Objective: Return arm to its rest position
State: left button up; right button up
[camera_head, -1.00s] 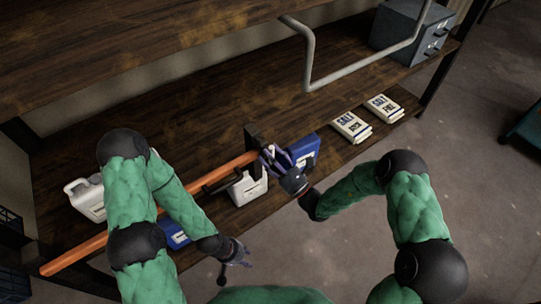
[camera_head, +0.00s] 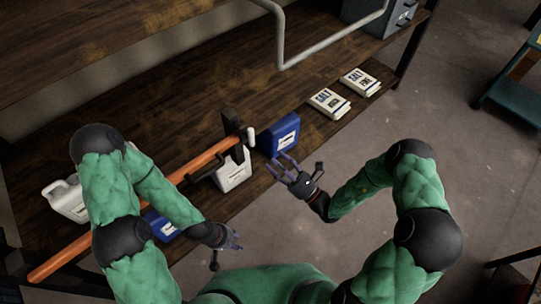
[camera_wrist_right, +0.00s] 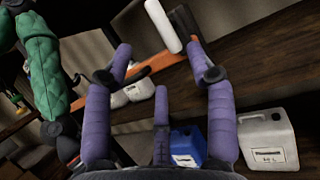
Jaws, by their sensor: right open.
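My right gripper (camera_head: 290,170) is open and empty in the head view, with its purple fingers spread in front of the shelf edge. It is apart from the orange bar (camera_head: 185,172) and its dark end block (camera_head: 236,130). In the right wrist view the open fingers (camera_wrist_right: 161,80) have nothing between their tips; the orange bar (camera_wrist_right: 152,68) and a white cylinder (camera_wrist_right: 163,25) lie beyond. My left gripper (camera_head: 232,240) hangs low at centre-left, small in the picture, and holds nothing I can see. Its finger opening is unclear.
The wooden shelf (camera_head: 190,115) holds a blue jug (camera_head: 279,135), white jugs (camera_head: 233,170) and two salt bags (camera_head: 329,103). A bent grey pipe (camera_head: 325,50) hangs above it. A teal cart (camera_head: 512,100) stands at far right.

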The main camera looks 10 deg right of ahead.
jog(key=shift+s, duration=0.1)
dwell(0.5)
jog(key=s+a+f+n+g+y, duration=0.1)
jog(key=s+a+f+n+g, duration=0.6)
jog(key=s+g, duration=0.4)
jog(key=s+f+n+g+h, duration=0.4)
jog(key=s+f+n+g, duration=0.3)
jog(key=s, duration=0.3)
jog(key=s+d+f+n+g+h, duration=0.2)
jog(key=s+d+f+n+h, duration=0.1)
jog(key=d+f+n+h, duration=0.4)
jog(key=w+d+f+n+t+h, duration=0.2)
jog(key=w+n+t, duration=0.1)
jog(key=w+t, duration=0.2)
jog(key=shift+w+d+h, duration=0.15)
jog(key=shift+w+h, duration=0.15)
jog(key=shift+w, duration=0.65)
